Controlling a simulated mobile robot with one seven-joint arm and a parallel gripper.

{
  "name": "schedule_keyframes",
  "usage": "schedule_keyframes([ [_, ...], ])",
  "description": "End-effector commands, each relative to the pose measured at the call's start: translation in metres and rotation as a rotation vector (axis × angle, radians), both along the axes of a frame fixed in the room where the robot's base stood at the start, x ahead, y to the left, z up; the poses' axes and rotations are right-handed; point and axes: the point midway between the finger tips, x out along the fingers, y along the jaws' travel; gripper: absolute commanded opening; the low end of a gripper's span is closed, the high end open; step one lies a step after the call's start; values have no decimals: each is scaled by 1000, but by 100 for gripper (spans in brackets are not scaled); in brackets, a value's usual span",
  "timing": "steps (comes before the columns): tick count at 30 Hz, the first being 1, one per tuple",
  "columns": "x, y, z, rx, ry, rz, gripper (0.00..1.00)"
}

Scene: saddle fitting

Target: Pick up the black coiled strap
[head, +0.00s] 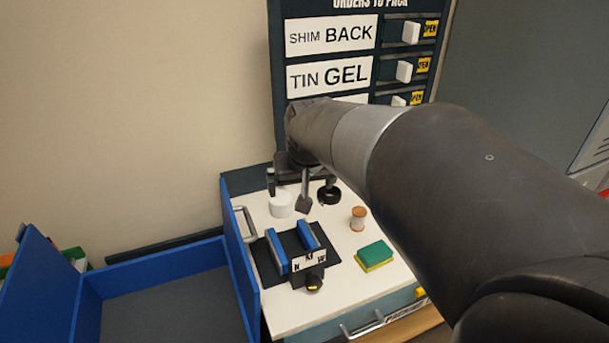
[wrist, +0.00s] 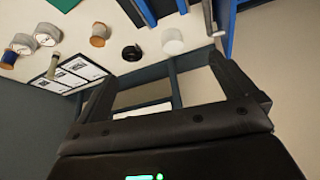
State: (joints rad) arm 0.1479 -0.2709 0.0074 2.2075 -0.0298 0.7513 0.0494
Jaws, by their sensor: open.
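The black coiled strap (head: 329,195) lies on the white bench top in the head view, just right of and partly behind my gripper (head: 289,186). In the wrist view the strap (wrist: 131,53) is a small dark ring near the upper middle, beyond my fingertips. My gripper (wrist: 163,85) is open with nothing between its fingers. It is above the back part of the bench, apart from the strap. My arm hides part of the bench's right side in the head view.
A white cylinder (head: 281,205) stands left of the strap, and a brown spool (head: 358,218) to its right. Nearer are a blue-jawed fixture (head: 291,248) and a green-yellow sponge (head: 374,256). An order board (head: 331,74) rises behind. A blue bin (head: 154,267) is at left.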

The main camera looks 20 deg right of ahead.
Motion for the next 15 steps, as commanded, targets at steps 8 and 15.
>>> schedule_keyframes([
  [8,85,-53,-38,6,27,-94,100],
  [15,148,-107,-90,13,42,-170,100],
])
